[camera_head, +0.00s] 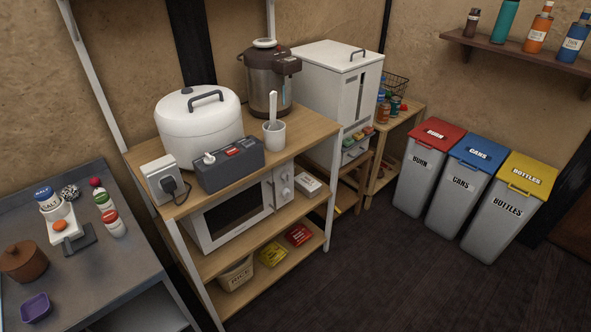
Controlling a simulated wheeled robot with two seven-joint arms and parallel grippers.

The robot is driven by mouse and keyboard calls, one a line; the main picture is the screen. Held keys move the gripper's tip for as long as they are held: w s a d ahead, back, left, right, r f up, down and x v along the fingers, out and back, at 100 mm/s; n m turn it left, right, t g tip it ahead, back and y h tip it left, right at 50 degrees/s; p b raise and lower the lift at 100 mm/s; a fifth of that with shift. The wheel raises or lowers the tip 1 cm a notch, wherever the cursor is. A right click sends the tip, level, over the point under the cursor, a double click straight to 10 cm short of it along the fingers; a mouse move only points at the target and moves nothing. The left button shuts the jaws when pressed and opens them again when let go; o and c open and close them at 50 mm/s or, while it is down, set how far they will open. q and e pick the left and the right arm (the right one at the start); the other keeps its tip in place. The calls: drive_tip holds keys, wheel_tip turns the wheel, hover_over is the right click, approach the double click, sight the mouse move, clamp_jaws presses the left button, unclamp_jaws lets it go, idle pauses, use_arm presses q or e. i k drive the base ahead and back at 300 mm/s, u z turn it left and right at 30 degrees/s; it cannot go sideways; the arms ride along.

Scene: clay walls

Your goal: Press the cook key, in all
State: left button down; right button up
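A large white rice cooker (199,133) with a grey lid handle stands on the upper wooden shelf. In front of it, a dark grey control box (230,171) has a white knob or lever at its left and a small red key (233,152) on top. Any lettering on the keys is too small to read, so I cannot tell for certain which is the cook key. Neither of my grippers is in view.
A socket box with a plug (162,181) sits left of the control box; a white cup with a scoop (274,132) and a kettle pot (270,80) stand right. A microwave (235,208) sits below. Bins (471,170) line the right wall. The dark floor (400,280) is open.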

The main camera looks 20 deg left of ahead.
sight(234, 150)
drive_tip(key=z, duration=0.55)
drive_tip(key=k, duration=0.7)
drive_tip(key=z, duration=0.4)
drive_tip(key=i, duration=1.1)
drive_tip(key=u, duration=0.85)
drive_tip(key=i, duration=1.4)
drive_tip(key=u, duration=1.6)
drive_tip(key=i, duration=0.4)
drive_tip(key=u, duration=0.45)
